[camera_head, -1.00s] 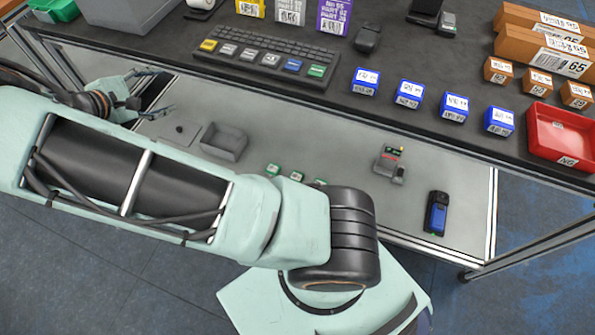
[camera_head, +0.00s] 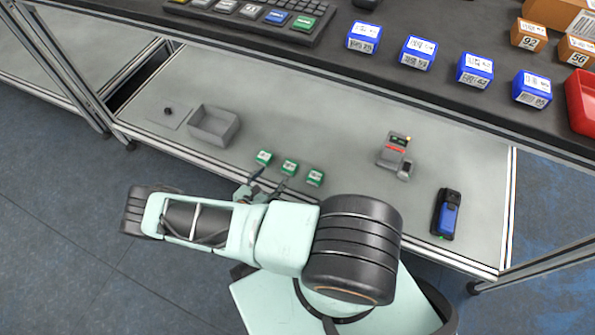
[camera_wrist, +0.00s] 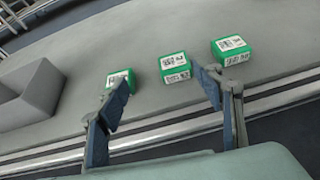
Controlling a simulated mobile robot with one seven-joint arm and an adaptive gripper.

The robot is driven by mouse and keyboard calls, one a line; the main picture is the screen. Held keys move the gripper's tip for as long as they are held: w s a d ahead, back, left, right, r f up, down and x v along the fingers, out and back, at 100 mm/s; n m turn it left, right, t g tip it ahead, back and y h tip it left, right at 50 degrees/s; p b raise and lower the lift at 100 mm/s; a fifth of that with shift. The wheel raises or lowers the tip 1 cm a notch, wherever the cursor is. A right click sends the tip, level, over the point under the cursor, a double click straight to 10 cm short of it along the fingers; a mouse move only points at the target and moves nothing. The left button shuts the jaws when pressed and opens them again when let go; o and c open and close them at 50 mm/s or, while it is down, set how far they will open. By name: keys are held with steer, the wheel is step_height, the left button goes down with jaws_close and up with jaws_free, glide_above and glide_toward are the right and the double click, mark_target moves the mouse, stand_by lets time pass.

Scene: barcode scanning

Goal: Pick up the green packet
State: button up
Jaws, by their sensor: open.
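Three small green packets with white barcode labels stand in a row on the lower grey shelf. In the head view they are the left packet (camera_head: 264,157), the middle packet (camera_head: 289,167) and the right packet (camera_head: 315,177). The wrist view also shows the left packet (camera_wrist: 118,76), the middle packet (camera_wrist: 174,67) and the right packet (camera_wrist: 231,50). My gripper (camera_head: 268,184) is open and empty at the shelf's front edge. In the wrist view my gripper (camera_wrist: 166,88) has its fingers spread on either side of the middle packet, short of it. The left finger partly covers the left packet.
A grey open bin (camera_head: 214,127) stands left of the packets. A scanner on a stand (camera_head: 394,152) and a blue-black handheld device (camera_head: 446,214) are to the right. The upper shelf with blue boxes (camera_head: 419,52) overhangs the back. The shelf's metal front edge (camera_wrist: 160,130) lies below my fingers.

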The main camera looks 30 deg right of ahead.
mark_target(289, 166)
steer(key=shift+s+d+f, duration=0.35)
steer(key=shift+d+f, duration=0.05)
steer(key=shift+f, duration=0.15)
steer(key=shift+s+d+f, duration=0.3)
steer(key=shift+d+f, duration=0.05)
steer(key=shift+f, duration=0.2)
steer(key=b+x, duration=0.3)
steer(key=x, duration=0.7)
steer(key=shift+d+f+b, duration=0.15)
steer(key=shift+d+b, duration=0.05)
steer(key=shift+b, duration=0.2)
steer(key=c, duration=1.3)
steer(key=shift+c, duration=0.4)
